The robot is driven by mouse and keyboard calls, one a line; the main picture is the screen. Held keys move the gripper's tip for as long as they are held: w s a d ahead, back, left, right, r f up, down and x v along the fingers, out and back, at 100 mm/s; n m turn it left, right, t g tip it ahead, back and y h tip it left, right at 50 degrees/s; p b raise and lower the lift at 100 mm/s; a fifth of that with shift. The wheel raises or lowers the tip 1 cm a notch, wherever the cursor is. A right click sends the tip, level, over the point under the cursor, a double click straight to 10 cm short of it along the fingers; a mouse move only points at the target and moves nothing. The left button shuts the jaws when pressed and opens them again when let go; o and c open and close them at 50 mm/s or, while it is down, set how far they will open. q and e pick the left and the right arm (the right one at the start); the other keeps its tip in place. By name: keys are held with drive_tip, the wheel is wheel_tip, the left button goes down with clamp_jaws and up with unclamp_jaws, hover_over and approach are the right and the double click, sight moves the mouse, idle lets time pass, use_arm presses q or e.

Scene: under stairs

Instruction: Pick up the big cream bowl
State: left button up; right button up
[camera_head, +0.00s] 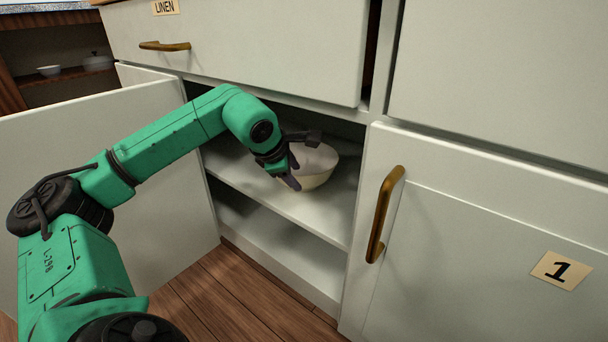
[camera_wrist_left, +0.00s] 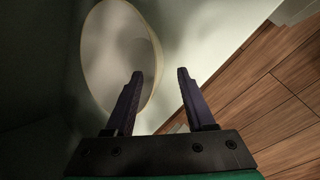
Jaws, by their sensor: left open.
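The big cream bowl (camera_head: 318,172) stands upright on the shelf inside the open cupboard in the head view. In the left wrist view the bowl (camera_wrist_left: 112,50) is at upper left, its rim seen as an oval. My left gripper (camera_head: 301,163) is at the bowl's near left side, partly covering it. In the wrist view the left gripper (camera_wrist_left: 160,74) is open with nothing held. One finger overlaps the bowl's edge and the other is outside it. I cannot tell whether a finger touches the bowl. My right gripper is not in view.
The cupboard shelf (camera_head: 240,175) has free room left of the bowl, with an empty lower compartment beneath. The open door (camera_head: 110,150) is on the left. A closed door with a brass handle (camera_head: 384,215) is right. The LINEN drawer (camera_head: 240,45) is above. Wooden floor (camera_head: 225,295) lies below.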

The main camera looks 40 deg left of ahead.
sight(300, 182)
use_arm(q)
drive_tip(key=b+x, duration=0.1)
drive_tip(key=x, duration=0.1)
drive_tip(key=shift+w+f, duration=0.2)
drive_tip(key=shift+f, duration=0.15)
drive_tip(key=b+x, duration=0.3)
drive_tip(key=x, duration=0.1)
drive_tip(key=shift+w+a+f, duration=0.1)
drive_tip(key=shift+f, duration=0.15)
drive_tip(key=shift+w, duration=0.15)
clamp_jaws()
drive_tip(key=shift+a, duration=0.1)
drive_tip(key=shift+r, duration=0.2)
